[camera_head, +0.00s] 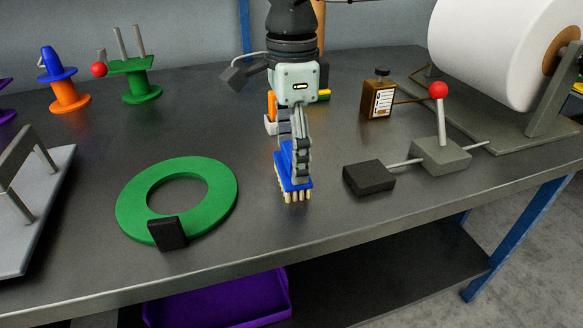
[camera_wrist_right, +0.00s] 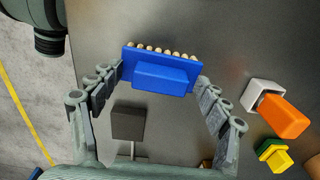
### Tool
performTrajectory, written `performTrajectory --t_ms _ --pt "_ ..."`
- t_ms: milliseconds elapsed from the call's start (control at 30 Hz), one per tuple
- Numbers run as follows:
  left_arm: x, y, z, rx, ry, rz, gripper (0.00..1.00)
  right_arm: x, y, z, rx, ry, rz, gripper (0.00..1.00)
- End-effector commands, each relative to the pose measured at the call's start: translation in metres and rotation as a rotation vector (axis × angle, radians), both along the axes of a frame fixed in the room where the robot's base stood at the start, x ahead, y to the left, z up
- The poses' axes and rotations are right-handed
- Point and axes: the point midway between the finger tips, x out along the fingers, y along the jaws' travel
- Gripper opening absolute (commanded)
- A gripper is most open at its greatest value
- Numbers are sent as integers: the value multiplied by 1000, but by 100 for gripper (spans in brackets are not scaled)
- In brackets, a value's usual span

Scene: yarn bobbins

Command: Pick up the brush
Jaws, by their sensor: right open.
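The brush is blue with a row of pale bristles and stands bristles down on the grey table (camera_head: 330,245), near the front edge, in the head view (camera_head: 294,184). In the right wrist view the brush (camera_wrist_right: 160,72) lies between the two fingertips. My right gripper (camera_head: 294,152) reaches down over it with its fingers open, one on each side. It also shows in the right wrist view (camera_wrist_right: 161,80). The fingertips are close to the brush's ends; whether they touch it I cannot tell. My left gripper is not in view.
A green ring (camera_head: 130,205) with a black block (camera_head: 167,233) is left of the brush. A dark block (camera_head: 369,178) and a red-knobbed lever (camera_head: 440,120) are to its right.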

Motion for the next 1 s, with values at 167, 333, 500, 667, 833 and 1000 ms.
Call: performTrajectory --t_ms 167,333,500,667,833,1000 --pt "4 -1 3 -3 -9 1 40 0 0 0 0 0 0 67" --pt "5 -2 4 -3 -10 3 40 0 0 0 0 0 0 46" --pt "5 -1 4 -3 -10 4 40 0 0 0 0 0 0 25" --pt "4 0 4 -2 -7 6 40 0 0 0 0 0 0 21" --pt "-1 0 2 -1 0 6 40 0 0 2 1 -1 0 21" --pt "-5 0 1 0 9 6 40 1 0 16 2 -3 0 21"
